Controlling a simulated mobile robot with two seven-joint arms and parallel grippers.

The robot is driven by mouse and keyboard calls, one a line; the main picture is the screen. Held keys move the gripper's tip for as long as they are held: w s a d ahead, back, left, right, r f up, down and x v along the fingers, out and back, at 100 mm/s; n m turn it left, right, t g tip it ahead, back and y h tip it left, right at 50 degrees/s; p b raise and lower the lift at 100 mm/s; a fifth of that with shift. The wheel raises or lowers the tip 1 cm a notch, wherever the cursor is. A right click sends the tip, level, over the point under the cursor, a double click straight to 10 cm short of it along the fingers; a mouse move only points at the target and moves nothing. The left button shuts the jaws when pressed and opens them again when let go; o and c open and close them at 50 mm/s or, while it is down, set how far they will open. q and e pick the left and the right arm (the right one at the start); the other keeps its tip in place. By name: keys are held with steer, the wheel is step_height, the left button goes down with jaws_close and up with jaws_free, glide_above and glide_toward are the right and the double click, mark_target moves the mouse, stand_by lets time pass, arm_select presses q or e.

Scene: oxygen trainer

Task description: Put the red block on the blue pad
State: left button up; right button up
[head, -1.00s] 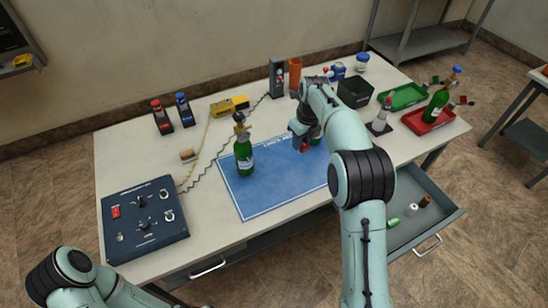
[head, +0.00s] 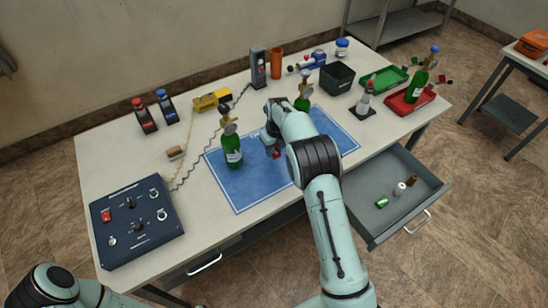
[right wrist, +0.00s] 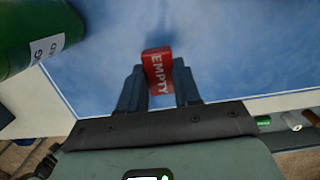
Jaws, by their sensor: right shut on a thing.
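The red block (right wrist: 158,72), marked EMPTY, is held between the two fingers of my right gripper (right wrist: 160,88) in the right wrist view. In the head view a small part of the red block (head: 277,154) shows beside my right gripper (head: 272,150), over the blue pad (head: 238,190). The blue pad also fills much of the right wrist view (right wrist: 225,50). Whether the block touches the pad I cannot tell. My left arm shows only at the bottom left of the head view, with its gripper out of sight.
A green bottle (head: 232,152) stands on the pad left of my right gripper. Another green bottle (head: 302,104) stands behind my right arm. A dark control box (head: 137,222) is at the table's left. An open drawer (head: 385,200) juts out at the right front.

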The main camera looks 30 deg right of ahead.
mark_target(274, 163)
steer(key=shift+f, duration=2.5)
steer(key=shift+f, duration=0.15)
steer(key=o, duration=1)
steer(key=shift+w, duration=0.1)
steer(key=r, duration=0.4)
steer(key=s+r, duration=0.1)
steer(key=r, duration=0.7)
steer(key=shift+s+d, duration=0.1)
steer(key=shift+s, duration=0.1)
steer(key=shift+r, duration=0.1)
